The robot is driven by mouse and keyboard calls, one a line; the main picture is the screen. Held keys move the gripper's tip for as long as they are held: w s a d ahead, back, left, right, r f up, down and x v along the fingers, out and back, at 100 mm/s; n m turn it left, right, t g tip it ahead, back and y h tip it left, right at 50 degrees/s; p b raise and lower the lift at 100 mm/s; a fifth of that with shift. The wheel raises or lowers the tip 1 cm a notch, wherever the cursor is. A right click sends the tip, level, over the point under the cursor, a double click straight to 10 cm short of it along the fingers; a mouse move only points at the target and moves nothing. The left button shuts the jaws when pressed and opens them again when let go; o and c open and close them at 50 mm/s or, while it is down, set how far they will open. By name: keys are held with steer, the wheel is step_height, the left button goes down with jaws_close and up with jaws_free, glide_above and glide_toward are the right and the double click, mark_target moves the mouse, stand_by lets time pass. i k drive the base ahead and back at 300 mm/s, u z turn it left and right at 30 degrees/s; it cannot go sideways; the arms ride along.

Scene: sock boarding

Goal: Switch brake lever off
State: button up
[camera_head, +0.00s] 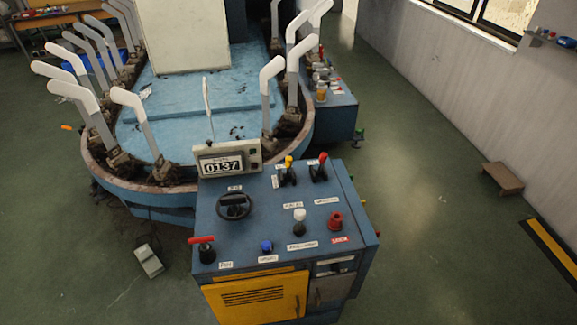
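The blue control console (285,231) stands in the lower middle of the head view. Two upright levers rise from slotted bases at its back right: one with a yellow knob (289,161) and one with a red knob (323,158). A red-handled control (202,241) sits at the front left corner, its handle lying roughly level. The small labels are too blurred to read, so I cannot tell which is the brake lever or its on or off state. My gripper is not in view.
The console also bears a black handwheel (234,206), a white knob (299,215), a blue knob (266,245), a red knob (335,221) and a counter reading 0137 (221,165). Behind stands an oval machine with upright white sock forms (133,104). Green floor is free at right, with a small stool (503,177).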

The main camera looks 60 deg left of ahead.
mark_target(323, 156)
steer(key=u, duration=3)
steer(key=k, duration=0.6)
steer(key=z, duration=0.6)
steer(key=i, duration=0.5)
steer(key=u, duration=0.05)
